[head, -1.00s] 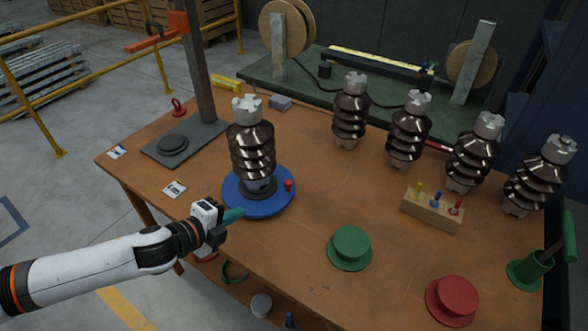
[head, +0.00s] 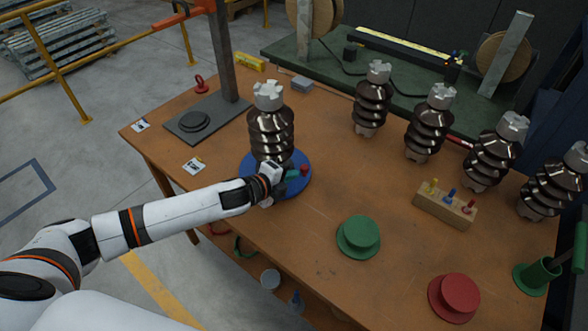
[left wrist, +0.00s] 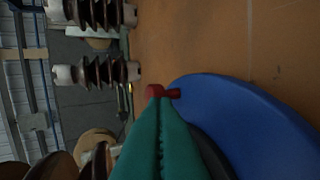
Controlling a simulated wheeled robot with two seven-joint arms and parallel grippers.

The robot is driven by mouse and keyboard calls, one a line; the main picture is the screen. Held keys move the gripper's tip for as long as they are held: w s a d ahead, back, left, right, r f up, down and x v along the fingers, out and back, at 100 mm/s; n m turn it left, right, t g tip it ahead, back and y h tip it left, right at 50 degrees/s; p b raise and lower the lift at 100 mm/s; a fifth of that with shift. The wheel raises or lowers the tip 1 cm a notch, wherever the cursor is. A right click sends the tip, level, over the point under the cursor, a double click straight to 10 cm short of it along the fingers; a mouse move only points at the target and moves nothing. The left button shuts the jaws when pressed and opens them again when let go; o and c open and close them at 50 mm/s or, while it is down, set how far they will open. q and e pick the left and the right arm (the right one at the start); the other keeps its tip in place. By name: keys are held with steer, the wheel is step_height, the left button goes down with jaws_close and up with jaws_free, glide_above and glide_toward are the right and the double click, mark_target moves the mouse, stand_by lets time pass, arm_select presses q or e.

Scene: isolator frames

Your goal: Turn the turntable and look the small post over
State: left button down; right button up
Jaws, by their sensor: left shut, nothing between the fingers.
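The small post (head: 271,125), a brown ribbed insulator with a grey metal cap, stands upright on the blue turntable (head: 252,166) at the table's left. A red knob (head: 304,170) stands at the turntable's right edge. My left gripper (head: 291,174) is over the turntable's front edge, its teal fingers close to the knob. In the left wrist view the shut teal fingers (left wrist: 158,125) point at the red knob (left wrist: 162,91), which shows just past their tips beside the blue disc (left wrist: 240,120). Whether they touch it I cannot tell. My right gripper is not in view.
Several similar insulators (head: 427,125) stand along the back right. A wooden block (head: 444,205) with coloured pegs, a green flanged piece (head: 358,237) and a red one (head: 455,297) sit on the right. A grey post on a base plate (head: 208,118) stands at the left.

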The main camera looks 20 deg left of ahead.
mark_target(303, 166)
arm_select(q)
steer(key=shift+x, duration=0.8)
steer(key=shift+r, duration=0.15)
